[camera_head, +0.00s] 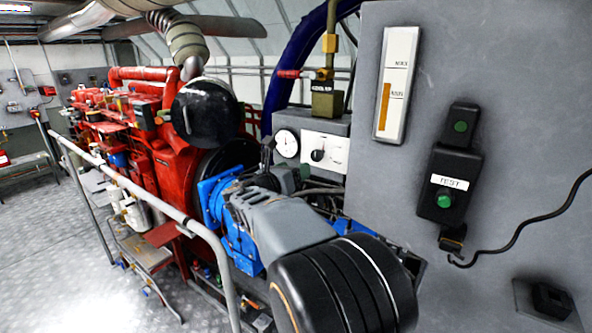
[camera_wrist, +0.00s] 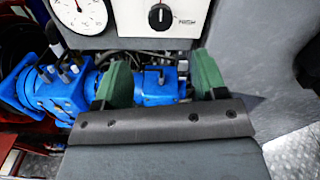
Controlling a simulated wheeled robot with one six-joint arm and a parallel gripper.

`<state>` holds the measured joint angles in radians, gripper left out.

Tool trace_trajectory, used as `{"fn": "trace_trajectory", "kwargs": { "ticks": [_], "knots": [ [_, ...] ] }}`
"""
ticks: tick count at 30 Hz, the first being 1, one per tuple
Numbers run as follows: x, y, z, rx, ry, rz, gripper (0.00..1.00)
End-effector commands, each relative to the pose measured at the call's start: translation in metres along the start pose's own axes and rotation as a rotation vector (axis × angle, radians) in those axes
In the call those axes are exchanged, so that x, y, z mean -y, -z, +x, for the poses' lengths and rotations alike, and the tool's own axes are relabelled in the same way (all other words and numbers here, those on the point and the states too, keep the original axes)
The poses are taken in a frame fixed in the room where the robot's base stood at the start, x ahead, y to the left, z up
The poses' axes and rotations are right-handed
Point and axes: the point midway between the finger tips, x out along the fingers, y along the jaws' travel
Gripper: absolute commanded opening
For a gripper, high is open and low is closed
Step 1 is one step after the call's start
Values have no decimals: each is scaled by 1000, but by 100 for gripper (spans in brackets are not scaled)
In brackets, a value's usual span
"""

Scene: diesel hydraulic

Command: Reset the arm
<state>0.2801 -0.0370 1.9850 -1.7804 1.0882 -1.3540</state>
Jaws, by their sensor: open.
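My gripper (camera_wrist: 161,75) is open in the wrist view, its two green fingers wide apart with nothing held between them. Behind the fingers lie blue machine parts (camera_wrist: 58,92). A white panel with a black knob (camera_wrist: 161,17) is beyond the fingertips, apart from them. In the head view my arm reaches from the bottom middle toward the blue machinery (camera_head: 237,232), and my arm hides much of the gripper there.
A round gauge (camera_head: 286,144) sits left of the knob panel (camera_head: 325,152). A grey cabinet (camera_head: 500,120) with a TEST box (camera_head: 447,184) and black cable stands right. A red engine (camera_head: 170,165) and metal handrail (camera_head: 150,200) are left. The floor (camera_head: 60,250) beyond the rail is clear.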

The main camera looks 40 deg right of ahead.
Motion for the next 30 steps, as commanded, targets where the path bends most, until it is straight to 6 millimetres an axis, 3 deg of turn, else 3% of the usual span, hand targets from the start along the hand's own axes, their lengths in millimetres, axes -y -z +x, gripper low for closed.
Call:
{"fn": "trace_trajectory", "kwargs": {
  "ticks": [15,20,23,25,30],
  "knots": [
    [0,0,0,0,0,5,65],
    [-1,6,0,-32,-1,158,65],
    [2,50,-6,-210,46,429,65],
    [8,83,-21,-365,121,666,65],
    [16,149,-93,-735,397,1234,65]
  ]
}}
